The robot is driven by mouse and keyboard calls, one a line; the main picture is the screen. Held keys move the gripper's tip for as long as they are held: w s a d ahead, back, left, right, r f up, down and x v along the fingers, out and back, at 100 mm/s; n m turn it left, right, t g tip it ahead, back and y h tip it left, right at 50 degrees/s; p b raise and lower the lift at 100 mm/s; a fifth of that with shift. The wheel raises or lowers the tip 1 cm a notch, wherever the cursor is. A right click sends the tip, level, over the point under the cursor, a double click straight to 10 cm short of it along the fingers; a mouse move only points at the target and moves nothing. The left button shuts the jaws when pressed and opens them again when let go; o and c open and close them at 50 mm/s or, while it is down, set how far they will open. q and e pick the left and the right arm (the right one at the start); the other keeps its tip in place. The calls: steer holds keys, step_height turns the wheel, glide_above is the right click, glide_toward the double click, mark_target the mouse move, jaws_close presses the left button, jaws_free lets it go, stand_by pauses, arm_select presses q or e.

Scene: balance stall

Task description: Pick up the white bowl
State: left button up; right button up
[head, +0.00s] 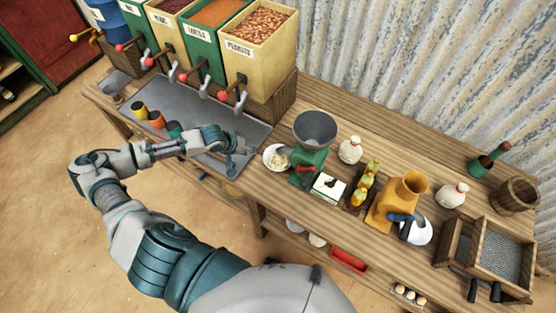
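A white bowl (271,155) with pale contents stands on the wooden counter, at the left foot of the green mill (308,163). A second white round vessel (418,234) shows beside the yellow mill (396,199), partly hidden by a dark blue part. My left gripper (240,160) is over the right end of the grey mat, a short way left of the first bowl and apart from it. Its dark fingers look spread, with nothing between them. My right gripper is not in view.
Grain bins with taps (258,40) stand behind the grey mat (186,98). Small coloured cups (156,119) stand on the mat. A white scale-like box (328,186), yellow bottles (366,182), white jars (350,150) and a wooden sieve box (500,255) crowd the counter's right side.

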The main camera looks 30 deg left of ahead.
mark_target(266, 156)
arm_select(q)
steer(key=x, duration=0.9)
steer(key=shift+w+d+r, duration=0.1)
steer(key=shift+d+r, duration=0.05)
steer(key=shift+d, duration=0.2)
steer(key=x, duration=0.5)
steer(key=shift+w+a, duration=0.1)
steer(key=shift+a, duration=0.15)
steer(key=shift+d, duration=0.15)
jaws_close()
